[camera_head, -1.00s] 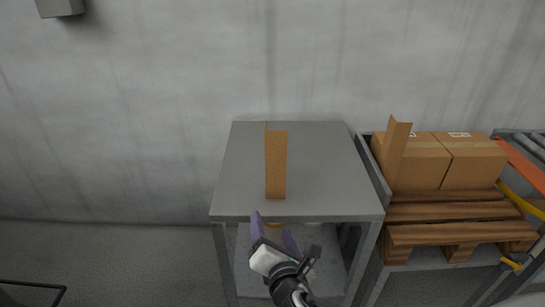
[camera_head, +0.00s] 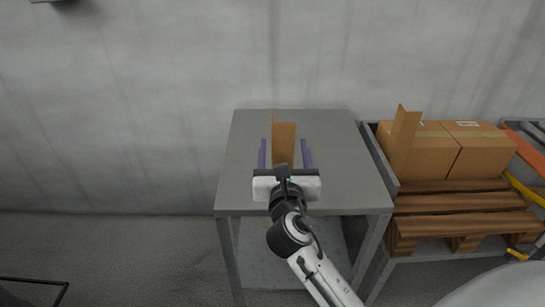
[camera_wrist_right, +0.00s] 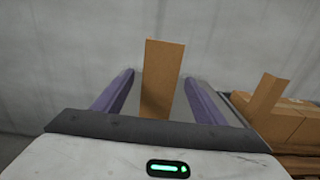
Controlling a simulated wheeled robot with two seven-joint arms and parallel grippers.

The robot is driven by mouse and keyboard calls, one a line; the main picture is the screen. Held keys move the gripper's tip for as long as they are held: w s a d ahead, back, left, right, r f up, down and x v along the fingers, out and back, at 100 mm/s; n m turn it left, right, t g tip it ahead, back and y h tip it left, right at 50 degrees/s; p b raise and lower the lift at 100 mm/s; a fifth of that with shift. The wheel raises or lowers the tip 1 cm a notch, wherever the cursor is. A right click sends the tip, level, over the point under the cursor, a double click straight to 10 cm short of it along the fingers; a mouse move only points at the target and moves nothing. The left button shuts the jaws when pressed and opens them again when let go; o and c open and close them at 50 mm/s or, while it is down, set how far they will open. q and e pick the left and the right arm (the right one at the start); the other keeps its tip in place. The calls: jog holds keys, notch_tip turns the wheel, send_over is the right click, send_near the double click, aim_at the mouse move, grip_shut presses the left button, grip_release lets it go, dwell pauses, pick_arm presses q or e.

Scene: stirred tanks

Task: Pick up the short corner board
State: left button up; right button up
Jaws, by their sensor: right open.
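The short corner board (camera_head: 284,143) is a brown, angled cardboard piece standing upright on a grey table (camera_head: 345,160). My right gripper (camera_head: 284,150) is open, with its two purple fingers on either side of the board in the head view. The palm hides the board's lower end there. In the right wrist view the board (camera_wrist_right: 162,78) stands between the open fingers (camera_wrist_right: 160,95), with a visible gap on each side. I cannot tell whether the fingers reach fully around it. My left gripper is not in view.
To the right, a pallet (camera_head: 460,225) carries cardboard boxes (camera_head: 485,153). A grey wall (camera_head: 160,100) is behind the table. The tabletop is otherwise clear.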

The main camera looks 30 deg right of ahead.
jog(key=shift+w+d+f, duration=0.15)
jog(key=shift+w+d, duration=0.2)
jog(key=shift+w, duration=0.3)
jog(key=shift+w+d, duration=0.2)
jog(key=shift+w, duration=0.15)
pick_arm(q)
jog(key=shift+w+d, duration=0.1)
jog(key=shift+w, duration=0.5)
pick_arm(e)
jog(key=shift+s, duration=0.1)
jog(key=shift+c, duration=0.2)
jog(key=c, duration=1.4)
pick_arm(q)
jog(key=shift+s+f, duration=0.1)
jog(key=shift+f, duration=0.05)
